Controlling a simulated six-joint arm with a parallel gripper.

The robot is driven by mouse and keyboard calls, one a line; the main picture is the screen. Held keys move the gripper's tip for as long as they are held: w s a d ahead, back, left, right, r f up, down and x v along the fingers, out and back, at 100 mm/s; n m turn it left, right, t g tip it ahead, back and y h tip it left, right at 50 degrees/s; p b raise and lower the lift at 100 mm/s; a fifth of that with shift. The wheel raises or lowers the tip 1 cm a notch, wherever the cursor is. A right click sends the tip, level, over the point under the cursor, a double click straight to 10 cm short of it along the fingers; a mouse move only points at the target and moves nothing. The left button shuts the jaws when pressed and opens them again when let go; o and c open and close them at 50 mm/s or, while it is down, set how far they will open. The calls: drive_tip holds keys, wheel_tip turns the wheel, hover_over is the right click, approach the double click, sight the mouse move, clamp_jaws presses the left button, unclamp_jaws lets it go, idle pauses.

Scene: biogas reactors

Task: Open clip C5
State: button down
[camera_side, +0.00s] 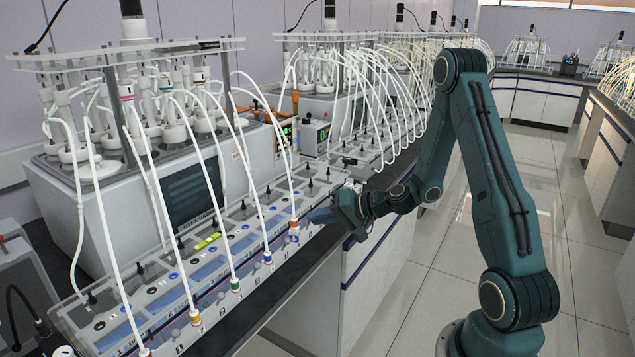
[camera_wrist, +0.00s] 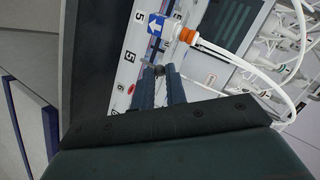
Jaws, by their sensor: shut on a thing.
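My gripper (camera_side: 312,215) reaches the front edge of the long panel, close to the orange-collared tube fitting (camera_side: 294,225). In the wrist view my gripper's two fingers (camera_wrist: 160,76) are shut on a small dark piece (camera_wrist: 159,70) beside the printed 5 (camera_wrist: 130,56). I take this piece to be clip C5. The fingers hide much of it, and I cannot tell whether it is open or closed. The orange collar (camera_wrist: 187,34) on a white tube and a blue label with a white arrow (camera_wrist: 157,23) lie just beyond the fingertips.
Several more tubes with blue, green (camera_side: 235,285), yellow and red fittings run along the panel (camera_side: 215,270). White tubes arch up to the reactor rack (camera_side: 130,50). A grey box with a dark screen (camera_side: 192,195) stands behind. The aisle floor (camera_side: 420,260) is clear.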

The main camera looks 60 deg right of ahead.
drive_tip(key=shift+s+f+t, duration=0.3)
drive_tip(key=shift+f+t, duration=0.05)
drive_tip(key=shift+t, duration=0.45)
drive_tip(key=c, duration=1.4)
unclamp_jaws()
drive_tip(key=shift+s, duration=0.1)
drive_tip(key=s+d+r, duration=0.1)
drive_tip(key=s+r, duration=0.3)
drive_tip(key=r, duration=0.4)
drive_tip(key=shift+s, duration=0.25)
drive_tip(key=shift+r, duration=0.15)
